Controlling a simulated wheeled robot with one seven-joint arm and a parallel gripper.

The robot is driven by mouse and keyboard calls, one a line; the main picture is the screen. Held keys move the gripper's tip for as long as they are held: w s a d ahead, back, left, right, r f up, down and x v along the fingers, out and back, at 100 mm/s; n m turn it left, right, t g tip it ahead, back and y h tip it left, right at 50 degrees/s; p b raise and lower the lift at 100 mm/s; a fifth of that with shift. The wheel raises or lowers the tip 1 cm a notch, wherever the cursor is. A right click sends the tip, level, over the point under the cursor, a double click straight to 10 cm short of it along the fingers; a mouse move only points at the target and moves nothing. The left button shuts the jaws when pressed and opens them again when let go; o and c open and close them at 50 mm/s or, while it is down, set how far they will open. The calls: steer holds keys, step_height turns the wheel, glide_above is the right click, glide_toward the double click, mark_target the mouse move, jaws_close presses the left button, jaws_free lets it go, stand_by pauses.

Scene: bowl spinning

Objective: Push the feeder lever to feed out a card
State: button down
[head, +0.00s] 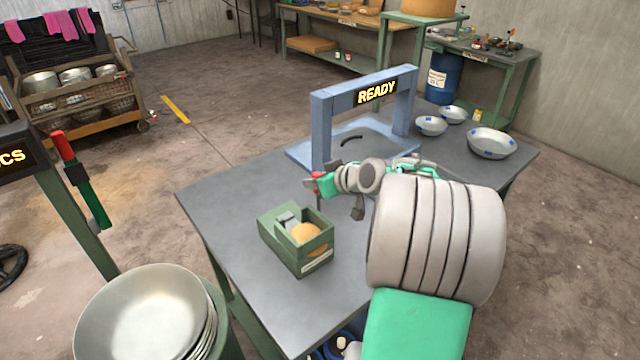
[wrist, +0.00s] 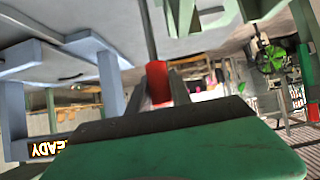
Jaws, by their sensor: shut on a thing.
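My gripper (head: 320,184) is over the grey table, between the blue frame and a green box. It is shut on a red knob, which shows between the fingers in the wrist view (wrist: 158,82). A thin dark rod (wrist: 150,35) runs from the knob. The rod's far end is hard to make out. The open green box (head: 297,240) holds an orange round piece (head: 307,236) and a grey block (head: 288,220). A pale label is on its front. No loose card is clearly visible.
The blue READY frame (head: 322,110) stands behind my gripper. Bowls (head: 492,142) sit at the table's right end. A bowl stack (head: 140,310) is front left, below a post with a red-and-green handle (head: 85,180). The table (head: 215,200) is bare left of the box.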

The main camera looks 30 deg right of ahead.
steer(key=shift+w+a, duration=0.1)
steer(key=shift+w, duration=0.65)
steer(key=shift+w+f, duration=0.1)
steer(key=shift+f, duration=0.05)
steer(key=w+b, duration=0.1)
steer(key=w, duration=0.1)
steer(key=shift+w+a+f+b, duration=0.2)
steer(key=shift+w+f+b, duration=0.15)
steer(key=shift+s+d+r+b, duration=0.1)
steer(key=shift+s+r+b, duration=0.1)
steer(key=shift+s, duration=0.65)
steer(key=shift+s+d+r+b, duration=0.1)
steer(key=shift+s+r, duration=0.1)
steer(key=shift+s, duration=0.6)
